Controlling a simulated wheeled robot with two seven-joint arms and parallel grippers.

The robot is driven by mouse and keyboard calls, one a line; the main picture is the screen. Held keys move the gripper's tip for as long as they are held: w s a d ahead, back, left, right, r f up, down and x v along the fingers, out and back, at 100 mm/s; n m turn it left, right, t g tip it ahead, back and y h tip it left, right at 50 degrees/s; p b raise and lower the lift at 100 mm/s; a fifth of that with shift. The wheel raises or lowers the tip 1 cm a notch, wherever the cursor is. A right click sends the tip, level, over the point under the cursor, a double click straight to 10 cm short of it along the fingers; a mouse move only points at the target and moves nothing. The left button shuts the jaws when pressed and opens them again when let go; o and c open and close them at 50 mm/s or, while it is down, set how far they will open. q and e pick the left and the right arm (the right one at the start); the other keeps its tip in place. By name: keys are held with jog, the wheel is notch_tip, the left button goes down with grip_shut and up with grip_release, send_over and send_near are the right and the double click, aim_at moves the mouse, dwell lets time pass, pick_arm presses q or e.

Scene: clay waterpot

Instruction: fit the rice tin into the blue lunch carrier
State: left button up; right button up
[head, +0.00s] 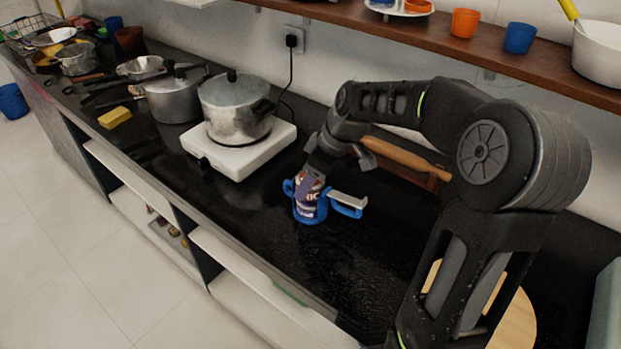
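The rice tin (308,196), with a purple, white and orange label, stands roughly upright at the blue lunch carrier (311,217) on the black counter. Blue shows around the tin's lower part and at both sides, so it appears at least partly inside the carrier. How deep it sits is too small to tell. A blue handle (346,212) sticks out to the right, with a pale grey bar just above it. My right gripper (313,179) reaches down from above at the tin's top. Its fingers are too small and overlapped to show their opening. My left gripper is out of view.
A white hotplate (225,163) with a large pot (234,105) stands left of the carrier. A wooden rolling pin (405,158) lies behind my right arm. A wooden shelf (480,40) runs above. The counter in front of the carrier is clear up to its edge.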

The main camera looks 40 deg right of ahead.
jog(key=shift+f, duration=0.15)
dwell(0.4)
jog(key=shift+f+b, duration=0.75)
jog(key=shift+b, duration=0.05)
jog(key=o, duration=1.7)
jog(key=shift+o, duration=0.6)
jog(key=shift+o, duration=1.1)
jog(key=shift+r+p, duration=3.65)
jog(key=shift+r, duration=1.8)
